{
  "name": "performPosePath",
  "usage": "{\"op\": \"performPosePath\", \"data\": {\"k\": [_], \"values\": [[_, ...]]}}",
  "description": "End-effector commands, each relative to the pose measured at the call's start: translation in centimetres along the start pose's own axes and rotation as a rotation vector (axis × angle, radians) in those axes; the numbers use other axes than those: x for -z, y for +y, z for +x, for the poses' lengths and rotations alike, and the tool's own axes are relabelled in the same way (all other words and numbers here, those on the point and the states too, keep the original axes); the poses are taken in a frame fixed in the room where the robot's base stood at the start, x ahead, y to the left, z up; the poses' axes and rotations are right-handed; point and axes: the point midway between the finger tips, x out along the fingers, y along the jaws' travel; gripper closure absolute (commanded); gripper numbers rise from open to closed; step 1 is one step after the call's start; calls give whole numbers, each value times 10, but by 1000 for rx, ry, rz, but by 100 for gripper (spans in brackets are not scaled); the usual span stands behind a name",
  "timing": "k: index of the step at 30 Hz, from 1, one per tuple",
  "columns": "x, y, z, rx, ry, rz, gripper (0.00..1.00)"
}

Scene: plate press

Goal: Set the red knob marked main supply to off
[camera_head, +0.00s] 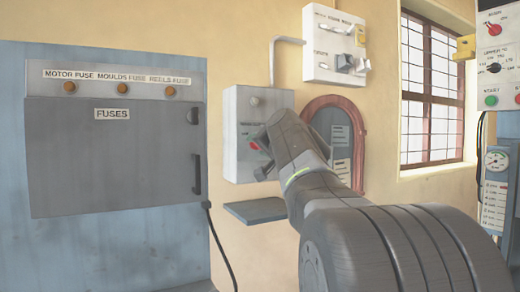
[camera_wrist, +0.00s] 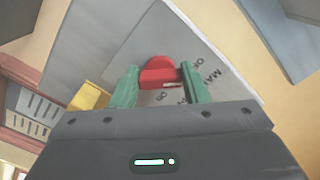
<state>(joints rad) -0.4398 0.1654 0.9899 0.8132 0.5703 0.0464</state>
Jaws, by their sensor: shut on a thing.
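The red knob (camera_wrist: 158,71) sits on a grey panel (camera_wrist: 126,55) in the wrist view, between the two green fingers of my gripper (camera_wrist: 160,80). The fingers are shut on its sides. Black lettering beside it begins with "MA" and shows an "O"; the rest is cut off or blurred. In the head view, a bit of the red knob (camera_head: 254,145) shows on the front of a grey wall box (camera_head: 240,112), mostly hidden by my gripper (camera_head: 260,154). I cannot tell which mark the knob points to.
A small shelf (camera_head: 256,210) juts out below the box. A fuse cabinet (camera_head: 115,155) stands left, an arched red-framed board (camera_head: 357,172) right. A white switch box (camera_head: 318,44) hangs above. A yellow part (camera_wrist: 88,97) lies beside the left finger in the wrist view.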

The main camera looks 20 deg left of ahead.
Motion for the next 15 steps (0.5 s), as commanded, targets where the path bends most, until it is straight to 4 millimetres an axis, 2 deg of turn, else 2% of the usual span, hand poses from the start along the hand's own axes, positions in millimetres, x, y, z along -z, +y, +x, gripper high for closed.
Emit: {"op": "performPosePath", "data": {"k": [11,12,14,15], "values": [[-1,1,0,-2,-3,-5,82],[-1,1,0,-2,-3,-5,51],[-1,1,0,-2,-3,-4,39],[-1,1,0,-2,-2,-4,37]]}}
